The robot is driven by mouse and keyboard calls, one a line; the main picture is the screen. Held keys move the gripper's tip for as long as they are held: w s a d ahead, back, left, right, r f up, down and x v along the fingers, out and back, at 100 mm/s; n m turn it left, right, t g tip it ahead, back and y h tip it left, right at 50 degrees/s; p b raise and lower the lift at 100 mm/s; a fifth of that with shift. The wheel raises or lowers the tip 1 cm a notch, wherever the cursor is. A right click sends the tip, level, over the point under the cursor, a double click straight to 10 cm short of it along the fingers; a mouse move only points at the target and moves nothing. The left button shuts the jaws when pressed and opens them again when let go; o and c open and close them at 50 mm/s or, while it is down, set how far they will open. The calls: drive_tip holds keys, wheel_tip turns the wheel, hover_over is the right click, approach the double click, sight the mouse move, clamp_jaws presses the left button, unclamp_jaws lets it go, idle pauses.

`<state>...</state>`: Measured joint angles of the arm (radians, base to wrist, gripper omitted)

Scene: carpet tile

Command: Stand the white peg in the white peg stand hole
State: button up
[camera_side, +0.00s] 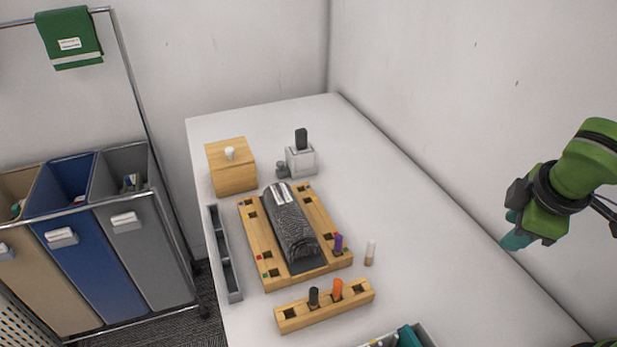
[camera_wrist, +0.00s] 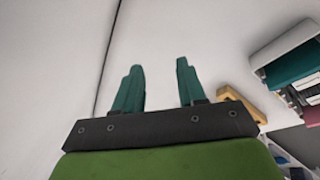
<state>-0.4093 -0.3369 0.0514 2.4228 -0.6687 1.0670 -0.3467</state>
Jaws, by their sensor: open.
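The white peg (camera_side: 371,252), pale with a tan lower part, appears to stand upright on the white table, just right of a wooden frame's front corner. The wooden frame (camera_side: 250,236) has square holes with small coloured marks; a purple peg (camera_side: 338,244) stands at its right front. A wooden bar stand (camera_side: 292,317) in front holds a black peg (camera_side: 314,297) and an orange peg (camera_side: 337,289). I cannot tell which hole is the white one. My gripper (camera_side: 513,232) is far right of the peg, above the table. In the wrist view, my gripper (camera_wrist: 160,72) is open and empty.
A dark grey rounded object (camera_side: 290,228) lies inside the frame. A wooden box (camera_side: 232,172) and a white block (camera_side: 302,160) with a dark upright piece stand behind. A grey tray (camera_side: 224,255) lies left. A bin (camera_side: 425,335) is at the front edge. The table's right side is clear.

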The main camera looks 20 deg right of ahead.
wheel_tip(320, 180, up, 6)
drive_tip(key=d+m+t+y, duration=0.2)
drive_tip(key=m+t+y, duration=0.1)
drive_tip(key=m, duration=0.8)
drive_tip(key=shift+s+r+y, duration=0.25)
drive_tip(key=shift+s+y, duration=0.15)
drive_tip(key=shift+y, duration=0.2)
drive_tip(key=shift+o, duration=0.5)
drive_tip(key=shift+d+r+m+t, duration=0.1)
drive_tip(key=shift+r+m+t, duration=0.35)
drive_tip(key=shift+m, duration=0.35)
drive_tip(key=shift+f, duration=0.15)
